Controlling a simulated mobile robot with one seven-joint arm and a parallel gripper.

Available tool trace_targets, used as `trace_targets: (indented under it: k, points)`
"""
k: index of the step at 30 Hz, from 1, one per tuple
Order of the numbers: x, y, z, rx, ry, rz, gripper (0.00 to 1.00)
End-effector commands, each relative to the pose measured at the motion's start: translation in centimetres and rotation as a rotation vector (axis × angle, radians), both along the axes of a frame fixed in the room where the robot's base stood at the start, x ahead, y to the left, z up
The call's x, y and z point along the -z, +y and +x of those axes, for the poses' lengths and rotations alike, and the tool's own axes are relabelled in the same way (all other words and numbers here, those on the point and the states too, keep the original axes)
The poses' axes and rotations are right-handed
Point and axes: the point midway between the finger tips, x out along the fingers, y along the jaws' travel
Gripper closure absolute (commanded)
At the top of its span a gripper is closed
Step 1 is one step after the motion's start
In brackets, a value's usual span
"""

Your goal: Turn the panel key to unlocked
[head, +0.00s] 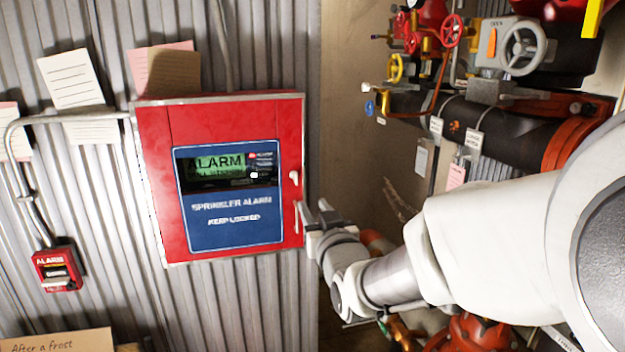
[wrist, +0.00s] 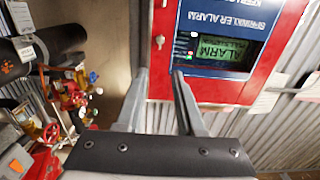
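The red alarm panel (head: 220,115) hangs on the corrugated wall, its door closed. A blue plate on it reads "SPRINKLER ALARM KEEP LOCKED" below a green ALARM display. A small pale key (head: 294,177) sits at the panel's right edge. It also shows in the wrist view (wrist: 159,42), beyond the gap between my fingertips. My gripper (head: 308,214) is by the panel's right edge, below the key. In the wrist view my gripper (wrist: 160,72) is open, its two fingers apart with nothing between them. I cannot tell whether a fingertip touches the panel.
Valves and pipes with a grey handwheel box (head: 510,48) and a red wheel (head: 451,30) fill the recess at right. A small red alarm box (head: 57,271) is low on the left wall. Paper notes (head: 70,80) hang around the panel. A cardboard sign (head: 55,340) stands bottom left.

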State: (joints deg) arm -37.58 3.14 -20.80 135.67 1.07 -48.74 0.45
Motion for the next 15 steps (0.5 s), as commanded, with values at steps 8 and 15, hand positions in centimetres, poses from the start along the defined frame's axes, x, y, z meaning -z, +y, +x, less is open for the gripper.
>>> trace_targets:
  k: [8,15]
  points:
    - [0.0,1.2,4.2,-0.001,0.003,-0.005,0.62]
    - [0.0,2.4,8.1,-0.001,0.003,-0.005,0.62]
